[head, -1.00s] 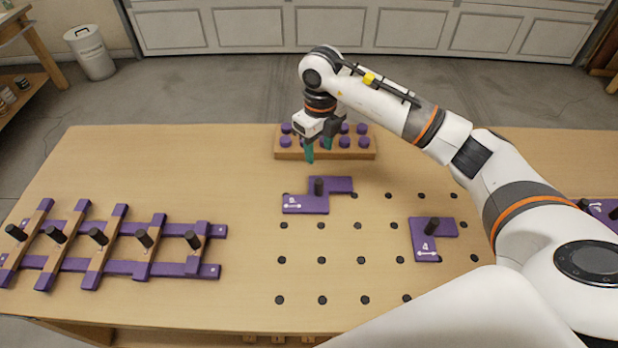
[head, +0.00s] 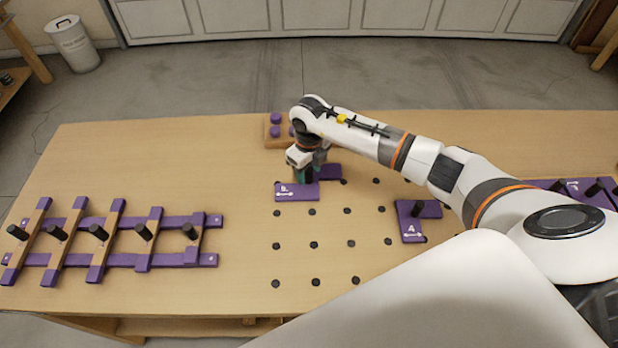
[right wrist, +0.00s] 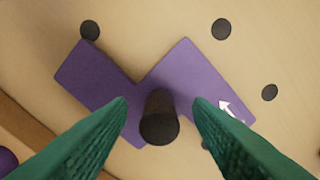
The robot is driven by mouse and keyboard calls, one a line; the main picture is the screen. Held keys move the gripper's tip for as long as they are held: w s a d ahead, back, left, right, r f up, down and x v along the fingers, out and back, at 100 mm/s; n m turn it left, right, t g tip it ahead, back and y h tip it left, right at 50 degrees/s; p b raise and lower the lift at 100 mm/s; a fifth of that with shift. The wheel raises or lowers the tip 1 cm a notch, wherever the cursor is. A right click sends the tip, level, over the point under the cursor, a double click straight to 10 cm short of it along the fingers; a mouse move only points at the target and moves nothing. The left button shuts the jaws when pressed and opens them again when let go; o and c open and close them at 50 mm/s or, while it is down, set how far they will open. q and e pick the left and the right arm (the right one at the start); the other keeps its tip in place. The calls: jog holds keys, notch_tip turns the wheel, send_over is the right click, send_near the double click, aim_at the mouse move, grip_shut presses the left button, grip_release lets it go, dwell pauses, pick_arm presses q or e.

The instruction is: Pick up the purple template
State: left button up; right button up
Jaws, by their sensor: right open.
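A purple template (head: 297,191) with a white mark lies on the bench at the middle, partly hidden by my right gripper in the head view. In the right wrist view the template (right wrist: 187,85) shows its stepped shape and an upright black knob (right wrist: 160,118). My right gripper (head: 306,172) is over it, and in the wrist view its green fingers (right wrist: 160,105) are open, one on each side of the knob, with gaps showing. A second purple template (head: 411,225), marked A, lies to the right with its own black knob. My left gripper is not in view.
A wooden block with purple knobs (head: 275,131) stands behind, partly hidden by my arm. A purple and wood rack with black knobs (head: 107,240) lies at left. More purple pieces (head: 583,189) lie at far right. Dark holes (head: 314,245) dot the bench in front.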

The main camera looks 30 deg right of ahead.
jog(key=shift+w+f, duration=0.1)
jog(key=shift+f, duration=0.05)
jog(key=shift+c, duration=0.6)
grip_shut()
